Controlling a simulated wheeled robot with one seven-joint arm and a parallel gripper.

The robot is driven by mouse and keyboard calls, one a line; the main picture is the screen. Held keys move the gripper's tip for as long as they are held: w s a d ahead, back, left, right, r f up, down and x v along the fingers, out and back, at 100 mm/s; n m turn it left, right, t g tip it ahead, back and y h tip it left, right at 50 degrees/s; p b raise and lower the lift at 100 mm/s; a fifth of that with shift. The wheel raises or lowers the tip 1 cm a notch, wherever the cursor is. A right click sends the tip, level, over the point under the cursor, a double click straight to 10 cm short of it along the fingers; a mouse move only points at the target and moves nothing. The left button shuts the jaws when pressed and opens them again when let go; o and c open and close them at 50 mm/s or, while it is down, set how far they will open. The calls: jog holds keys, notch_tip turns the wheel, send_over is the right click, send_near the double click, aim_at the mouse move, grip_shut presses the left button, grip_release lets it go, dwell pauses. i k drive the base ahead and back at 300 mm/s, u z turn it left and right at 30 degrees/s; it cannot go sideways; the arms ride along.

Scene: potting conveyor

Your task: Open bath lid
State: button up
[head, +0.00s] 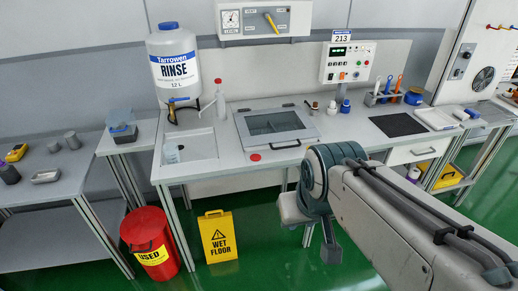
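My gripper's fingertips do not show; the arm's end is hidden or out of frame. Nothing of mine visibly touches the lid.
A red button (255,157) sits before the lid. Left are a sink (190,146), a rinse tank (175,65) and a spray bottle (220,98). Small bottles (331,108) stand right of it. A wet-floor sign (217,237) and red bin (150,243) stand on the floor.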

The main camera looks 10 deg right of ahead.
aim_at(311, 132)
jog(key=u, duration=0.05)
jog(key=i, duration=1)
